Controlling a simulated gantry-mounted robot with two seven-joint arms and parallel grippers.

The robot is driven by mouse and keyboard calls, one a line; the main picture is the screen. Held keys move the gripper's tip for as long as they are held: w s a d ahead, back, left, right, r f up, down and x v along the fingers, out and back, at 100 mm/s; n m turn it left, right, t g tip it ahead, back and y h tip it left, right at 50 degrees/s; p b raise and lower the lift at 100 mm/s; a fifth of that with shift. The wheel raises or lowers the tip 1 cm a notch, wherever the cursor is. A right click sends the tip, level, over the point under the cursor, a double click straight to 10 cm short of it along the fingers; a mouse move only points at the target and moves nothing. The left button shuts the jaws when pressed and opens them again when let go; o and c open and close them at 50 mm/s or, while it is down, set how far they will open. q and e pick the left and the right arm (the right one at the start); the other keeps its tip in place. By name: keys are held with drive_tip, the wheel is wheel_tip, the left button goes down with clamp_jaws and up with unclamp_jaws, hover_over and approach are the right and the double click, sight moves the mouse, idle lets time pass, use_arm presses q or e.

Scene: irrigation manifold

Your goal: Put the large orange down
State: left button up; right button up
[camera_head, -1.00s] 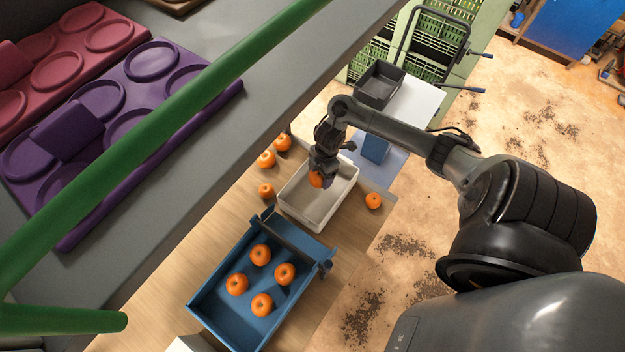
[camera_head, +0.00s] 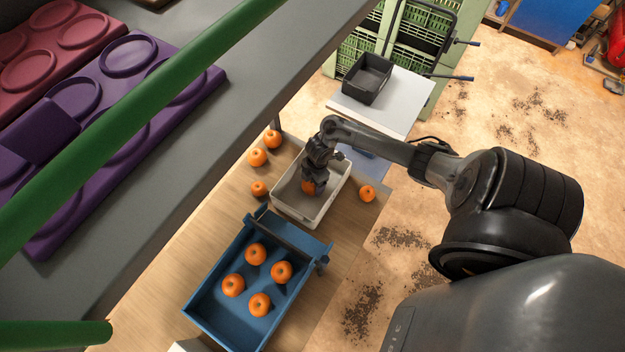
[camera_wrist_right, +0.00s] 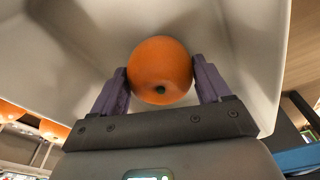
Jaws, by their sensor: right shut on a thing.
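My right gripper (camera_head: 311,181) is shut on an orange (camera_head: 308,187) and holds it inside the white bin (camera_head: 293,217). In the right wrist view the orange (camera_wrist_right: 160,70) sits between the two purple fingers, with the bin's pale inside (camera_wrist_right: 85,35) around it. I cannot tell whether the orange touches the bin floor. Several other oranges are in view: one right of the bin (camera_head: 367,193), some on its left side, such as one (camera_head: 257,156), and several in the blue crate (camera_head: 204,304). My left gripper is not in view.
A wooden table (camera_head: 335,245) carries the bin and crate. A grey shelf (camera_head: 150,205) with purple trays (camera_head: 205,85) and a green bar (camera_head: 130,125) overhang the left side. A black box (camera_head: 367,80) stands on a white surface behind the bin.

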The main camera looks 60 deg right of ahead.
drive_tip(key=shift+f, duration=0.1)
drive_tip(key=o, duration=1)
drive_tip(key=shift+r, duration=0.4)
drive_tip(key=r, duration=0.3)
drive_tip(key=d+r+p, duration=0.1)
drive_tip(key=r, duration=0.7)
drive_tip(key=shift+s+d+r, duration=0.2)
drive_tip(key=shift+s+d, duration=0.05)
drive_tip(key=shift+s, duration=0.15)
